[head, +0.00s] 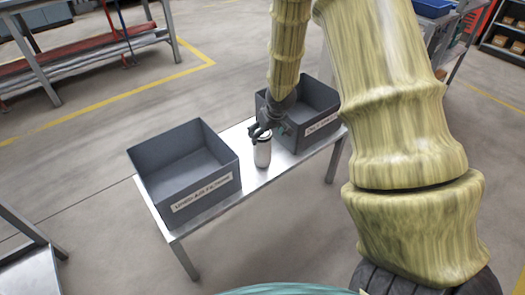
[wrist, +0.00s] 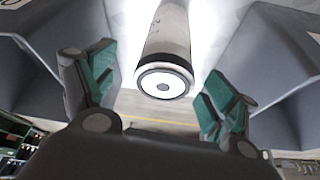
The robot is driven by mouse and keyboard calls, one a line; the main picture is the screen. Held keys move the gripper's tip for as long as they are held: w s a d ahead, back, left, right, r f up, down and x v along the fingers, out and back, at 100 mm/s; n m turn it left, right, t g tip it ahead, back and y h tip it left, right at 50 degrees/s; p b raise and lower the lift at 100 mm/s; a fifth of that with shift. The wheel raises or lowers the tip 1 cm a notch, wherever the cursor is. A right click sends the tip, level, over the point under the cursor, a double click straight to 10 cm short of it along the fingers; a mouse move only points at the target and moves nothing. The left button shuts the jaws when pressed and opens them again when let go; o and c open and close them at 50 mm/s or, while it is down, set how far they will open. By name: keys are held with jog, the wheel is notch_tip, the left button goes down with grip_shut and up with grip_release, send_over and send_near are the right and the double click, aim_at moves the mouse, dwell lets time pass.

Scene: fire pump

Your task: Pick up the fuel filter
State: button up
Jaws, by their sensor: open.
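In the wrist view my gripper (wrist: 158,92) is open, with a green-padded finger on each side and a gap to the filter.
A grey labelled bin (head: 206,188) stands left of the filter, and another grey labelled bin (head: 322,122) stands close on its right, beside my gripper. A workbench (head: 95,55) is at the back left. Bare table shows in front of the filter.

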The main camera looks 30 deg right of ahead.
aim_at(262, 149)
jog(key=b+x, duration=0.1)
jog(key=x, duration=0.2)
jog(key=shift+w+a+f+b, duration=0.15)
jog(key=shift+a+f+b, duration=0.1)
jog(key=shift+a+b, duration=0.15)
jog(key=shift+w+f, duration=0.3)
jog(key=shift+f, duration=0.3)
grip_shut()
